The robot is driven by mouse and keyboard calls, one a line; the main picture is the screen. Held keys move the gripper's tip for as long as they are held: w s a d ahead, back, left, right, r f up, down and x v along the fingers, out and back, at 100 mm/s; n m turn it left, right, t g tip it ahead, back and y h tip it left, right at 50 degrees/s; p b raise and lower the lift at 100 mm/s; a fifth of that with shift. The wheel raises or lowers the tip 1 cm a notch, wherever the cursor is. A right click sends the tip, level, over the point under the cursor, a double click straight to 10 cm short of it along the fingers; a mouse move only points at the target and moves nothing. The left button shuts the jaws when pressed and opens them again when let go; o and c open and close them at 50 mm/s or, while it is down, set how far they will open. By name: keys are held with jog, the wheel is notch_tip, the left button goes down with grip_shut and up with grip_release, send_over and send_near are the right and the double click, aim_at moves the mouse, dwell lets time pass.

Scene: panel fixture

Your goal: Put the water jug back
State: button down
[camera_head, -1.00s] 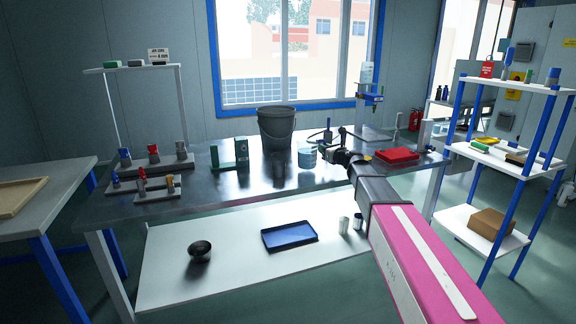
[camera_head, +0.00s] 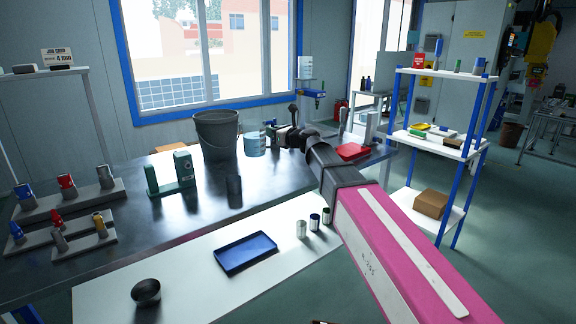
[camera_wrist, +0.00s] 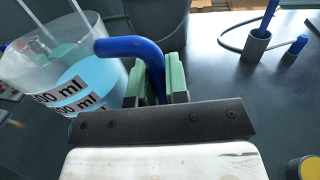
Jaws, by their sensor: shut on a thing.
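The water jug (camera_head: 255,144) is a clear vessel with light blue water, just right of the dark bucket in the head view. In the wrist view the jug (camera_wrist: 70,75) fills the left side, with "ml" labels and a blue handle (camera_wrist: 130,46). My gripper (camera_wrist: 157,78) has its green pads shut on the handle. In the head view my gripper (camera_head: 279,138) is at the jug's right side. I cannot tell whether the jug's base touches the bench.
The dark bucket (camera_head: 217,134) stands on the dark workbench (camera_head: 130,225). A green block (camera_head: 172,173) and a dark cylinder (camera_head: 234,190) stand nearer. A red tray (camera_head: 352,151) lies to the right. A blue-post shelf (camera_head: 437,135) stands further right.

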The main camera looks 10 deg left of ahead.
jog(key=shift+w+d+f, duration=0.9)
jog(key=shift+w+f, duration=0.8)
jog(key=shift+f, duration=0.1)
jog(key=shift+w+d+f, duration=0.95)
jog(key=shift+w+f, duration=0.7)
jog(key=shift+f, duration=0.1)
jog(key=shift+w+d+f, duration=0.9)
jog(key=shift+w+f, duration=0.8)
jog(key=shift+f, duration=0.1)
jog(key=shift+f, duration=0.15)
jog(key=c, duration=1.1)
grip_release()
jog(key=v, duration=1.2)
